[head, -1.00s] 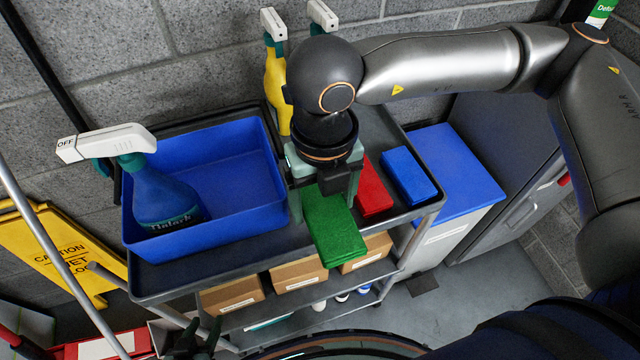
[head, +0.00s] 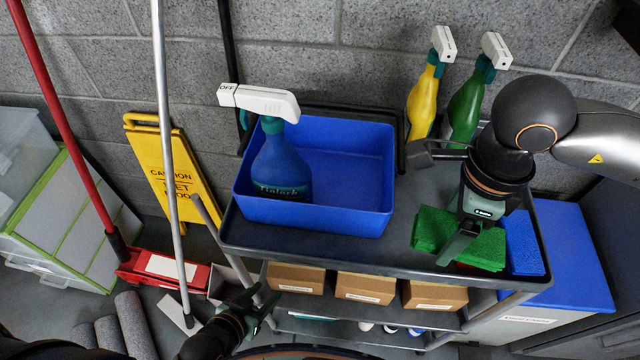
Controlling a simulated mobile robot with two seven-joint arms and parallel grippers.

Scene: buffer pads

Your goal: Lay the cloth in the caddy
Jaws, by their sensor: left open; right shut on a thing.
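The green cloth (head: 486,248) is at the right part of the cart's top, over or just above the red cloth (head: 464,266), which is almost fully hidden. My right gripper (head: 462,236) is shut on the green cloth, pointing down with one finger across its top. I cannot tell whether the cloth touches the tray. The caddy is the open blue bin (head: 345,218) on the left of the cart top, apart from the cloth. A blue spray bottle (head: 278,165) stands in its left side. My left gripper (head: 250,312) is open and empty, low in front of the cart's left end.
A blue cloth (head: 523,243) lies right of the green one. Yellow (head: 424,100) and green (head: 466,110) spray bottles stand behind the cart top. The caddy's right half is empty. Boxes (head: 365,287) fill the shelf below. A mop pole (head: 168,150) stands at left.

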